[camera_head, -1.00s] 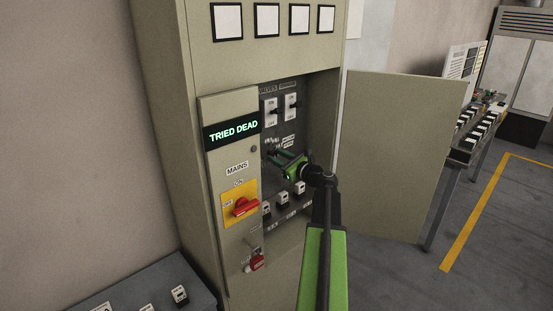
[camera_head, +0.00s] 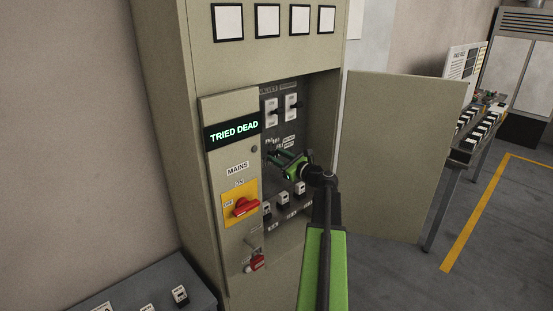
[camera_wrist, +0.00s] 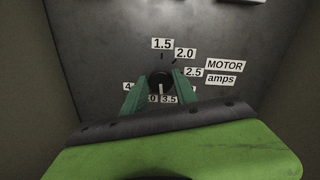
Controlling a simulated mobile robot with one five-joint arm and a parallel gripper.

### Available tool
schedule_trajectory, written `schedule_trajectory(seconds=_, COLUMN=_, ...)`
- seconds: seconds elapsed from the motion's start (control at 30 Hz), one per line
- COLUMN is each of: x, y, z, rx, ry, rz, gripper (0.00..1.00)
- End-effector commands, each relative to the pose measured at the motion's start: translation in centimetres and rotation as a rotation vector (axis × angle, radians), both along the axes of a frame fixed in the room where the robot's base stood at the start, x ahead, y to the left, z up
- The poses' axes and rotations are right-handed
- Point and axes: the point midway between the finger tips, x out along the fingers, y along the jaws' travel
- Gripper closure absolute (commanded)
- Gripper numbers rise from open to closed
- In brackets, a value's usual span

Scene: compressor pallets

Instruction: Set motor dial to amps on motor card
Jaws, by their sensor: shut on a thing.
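The motor dial (camera_wrist: 160,80) is a small dark knob on the grey panel, in the middle of the wrist view. Labels 1.5, 2.0, 2.5 and 3.5 show around it, with others partly hidden by my gripper. The label "MOTOR amps" (camera_wrist: 224,71) is to its right. My gripper (camera_wrist: 160,86) is shut on the dial, one green finger on each side. A pale mark on the dial points down, towards the 3.5 side. In the head view my gripper (camera_head: 279,159) reaches into the open cabinet. The motor card cannot be made out.
The cabinet (camera_head: 170,130) has an open door (camera_head: 400,150) on the right. A "TRIED DEAD" sign (camera_head: 233,131) and a red mains switch (camera_head: 243,207) are left of my arm. Two switches (camera_head: 281,109) sit above my gripper and several fuses (camera_head: 284,198) below. A bench (camera_head: 470,145) stands far right.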

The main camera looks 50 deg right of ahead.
Motion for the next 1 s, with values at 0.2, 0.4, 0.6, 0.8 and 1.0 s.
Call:
schedule_trajectory(seconds=0.2, x=0.17, y=-0.04, z=0.18, rx=0.004, ry=-0.005, rz=-0.001, gripper=1.0)
schedule_trajectory(seconds=0.4, x=0.15, y=-0.08, z=0.19, rx=0.004, ry=-0.005, rz=-0.002, gripper=1.0)
schedule_trajectory(seconds=0.6, x=0.13, y=-0.11, z=0.19, rx=0.004, ry=-0.005, rz=-0.003, gripper=0.64)
schedule_trajectory(seconds=0.8, x=0.02, y=-0.13, z=0.11, rx=0.002, ry=-0.003, rz=-0.002, gripper=0.45)
schedule_trajectory(seconds=1.0, x=-0.06, y=-0.13, z=0.06, rx=0.001, ry=-0.002, rz=-0.003, gripper=0.45)
